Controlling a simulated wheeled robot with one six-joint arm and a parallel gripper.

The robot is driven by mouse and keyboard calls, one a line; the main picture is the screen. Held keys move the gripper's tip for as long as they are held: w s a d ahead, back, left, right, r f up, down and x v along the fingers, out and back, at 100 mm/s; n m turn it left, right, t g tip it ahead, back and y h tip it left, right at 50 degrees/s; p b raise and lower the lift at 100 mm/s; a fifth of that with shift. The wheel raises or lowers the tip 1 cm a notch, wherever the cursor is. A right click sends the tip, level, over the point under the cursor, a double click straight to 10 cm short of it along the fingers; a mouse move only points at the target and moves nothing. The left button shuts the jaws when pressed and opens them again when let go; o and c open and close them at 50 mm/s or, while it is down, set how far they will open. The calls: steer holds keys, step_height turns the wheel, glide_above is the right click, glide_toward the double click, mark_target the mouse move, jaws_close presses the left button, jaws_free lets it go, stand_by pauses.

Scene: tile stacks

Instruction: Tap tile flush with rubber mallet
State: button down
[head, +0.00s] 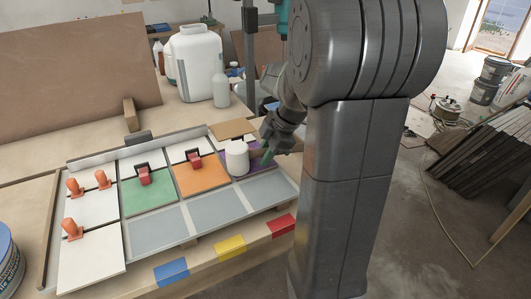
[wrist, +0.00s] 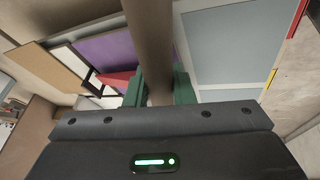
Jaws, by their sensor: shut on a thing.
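My gripper (head: 268,152) is shut on the wooden handle (wrist: 150,40) of the rubber mallet, its green fingers on both sides of the handle in the wrist view. The mallet's white head (head: 237,158) is over the left part of the purple tile (head: 264,163); I cannot tell whether it touches. The purple tile also shows in the wrist view (wrist: 105,50), partly hidden by the handle. Left of it lie an orange tile (head: 201,181) and a green tile (head: 148,195), each with a red clip at its back edge.
White tiles with orange pegs (head: 73,188) lie at the left. Grey panels (head: 213,206) fill the front row. Blue, yellow (head: 230,246) and red patches mark the bench's front edge. A white jug (head: 196,62) and a bottle (head: 220,89) stand behind the tiles.

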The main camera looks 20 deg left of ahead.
steer(key=shift+f, duration=0.1)
stand_by(0.5)
steer(key=shift+r+p, duration=0.65)
steer(key=shift+r, duration=0.9)
steer(key=shift+r+p, duration=1.6)
steer(key=shift+r, duration=0.9)
